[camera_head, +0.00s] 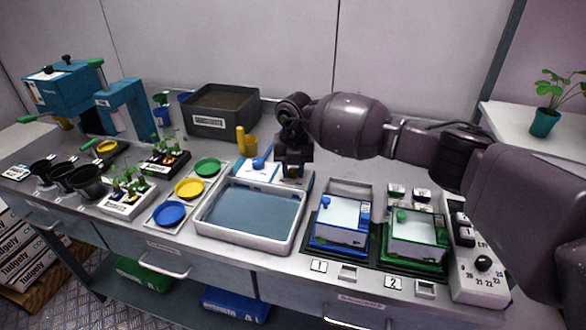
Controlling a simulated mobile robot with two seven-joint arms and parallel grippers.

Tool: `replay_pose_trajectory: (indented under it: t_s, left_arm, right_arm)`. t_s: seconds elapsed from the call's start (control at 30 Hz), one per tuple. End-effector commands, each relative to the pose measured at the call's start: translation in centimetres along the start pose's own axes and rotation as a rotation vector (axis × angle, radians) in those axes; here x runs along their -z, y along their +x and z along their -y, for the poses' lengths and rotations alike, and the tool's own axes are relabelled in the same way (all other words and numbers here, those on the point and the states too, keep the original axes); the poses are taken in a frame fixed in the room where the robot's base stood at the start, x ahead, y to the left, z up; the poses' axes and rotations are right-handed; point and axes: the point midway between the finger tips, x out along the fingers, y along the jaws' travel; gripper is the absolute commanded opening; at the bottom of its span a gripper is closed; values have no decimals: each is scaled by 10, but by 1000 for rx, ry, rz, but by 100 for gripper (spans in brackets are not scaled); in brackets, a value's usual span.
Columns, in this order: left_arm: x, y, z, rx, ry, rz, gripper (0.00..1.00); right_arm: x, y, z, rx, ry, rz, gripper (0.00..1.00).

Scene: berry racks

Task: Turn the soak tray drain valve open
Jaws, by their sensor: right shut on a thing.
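The soak tray (204,222), a white-rimmed basin of blue-grey water, stands at the middle of the bench. Just behind it is a low white and blue unit with a blue lever-like part (261,161). My right gripper (293,172) points down at the right end of this unit, by the tray's back right corner. It is shut on a small part there, which appears to be the drain valve handle; the fingers mostly hide it, so its angle cannot be told. My left gripper is not in view.
Blue (169,213), yellow and green dishes lie left of the tray. A blue-framed box (341,222) and a green-framed box (419,231) stand to the right, under my right arm. A dark soil bin (219,127) and a yellow cup (247,145) are behind.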

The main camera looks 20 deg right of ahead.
Motion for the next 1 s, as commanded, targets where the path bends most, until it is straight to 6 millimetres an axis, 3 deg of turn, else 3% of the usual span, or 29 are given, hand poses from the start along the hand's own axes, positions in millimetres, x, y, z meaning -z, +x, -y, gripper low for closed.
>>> replay_pose_trajectory:
  t_s: [0.6,1.0]
  left_arm:
    - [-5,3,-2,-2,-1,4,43]
    - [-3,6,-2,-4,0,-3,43]
  right_arm:
    - [0,0,0,-4,-576,-12,5]
    - [0,0,0,-5,-831,-19,5]
